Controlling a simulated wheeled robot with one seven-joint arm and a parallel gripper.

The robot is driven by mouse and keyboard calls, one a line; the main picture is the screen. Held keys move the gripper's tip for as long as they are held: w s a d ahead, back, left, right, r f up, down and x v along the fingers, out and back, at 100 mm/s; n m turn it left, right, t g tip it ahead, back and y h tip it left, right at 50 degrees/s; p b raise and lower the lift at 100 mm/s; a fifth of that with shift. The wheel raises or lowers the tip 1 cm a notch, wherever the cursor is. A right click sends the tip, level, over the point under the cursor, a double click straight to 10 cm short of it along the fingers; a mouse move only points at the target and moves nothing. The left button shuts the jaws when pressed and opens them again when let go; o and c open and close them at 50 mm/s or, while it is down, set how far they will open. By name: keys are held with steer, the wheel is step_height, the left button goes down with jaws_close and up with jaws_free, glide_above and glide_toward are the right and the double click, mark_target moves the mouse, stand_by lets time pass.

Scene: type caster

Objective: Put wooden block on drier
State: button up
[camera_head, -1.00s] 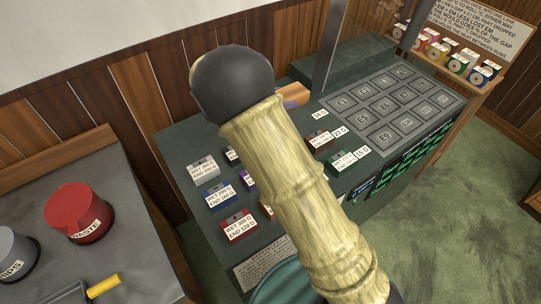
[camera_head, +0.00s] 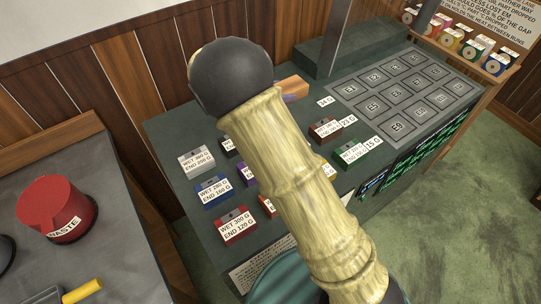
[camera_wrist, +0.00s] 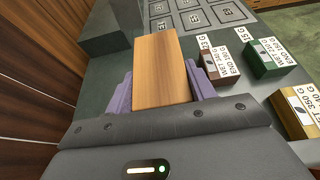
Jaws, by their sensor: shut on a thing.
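A plain orange-brown wooden block (camera_wrist: 162,70) is clamped between the two purple fingers of my gripper (camera_wrist: 160,88) in the wrist view. In the head view the block (camera_head: 293,86) shows beside my dark wrist, which hides part of it and most of the gripper. The block is over the dark green bench; I cannot tell its exact height. The likely drier is a grey panel (camera_head: 422,68) on the bench, with a grid of squares marked with E labels. The squares that I can see look empty.
Small labelled boxes stand on the bench: white (camera_head: 197,161), blue (camera_head: 214,190), red (camera_head: 238,226), brown (camera_head: 325,131) and green (camera_head: 357,152). A clear upright pane (camera_head: 333,38) rises behind. A red waste bin (camera_head: 55,207) stands on the grey table at left.

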steer(key=shift+s+d+f, duration=0.1)
steer(key=shift+d+f, duration=0.05)
steer(key=shift+f, duration=0.05)
step_height(320, 180, down, 5)
steer(key=shift+d+f, duration=0.15)
steer(key=shift+f, duration=0.25)
steer(key=shift+f, duration=1.85)
steer(key=shift+f, duration=0.1)
steer(key=o, duration=1.1)
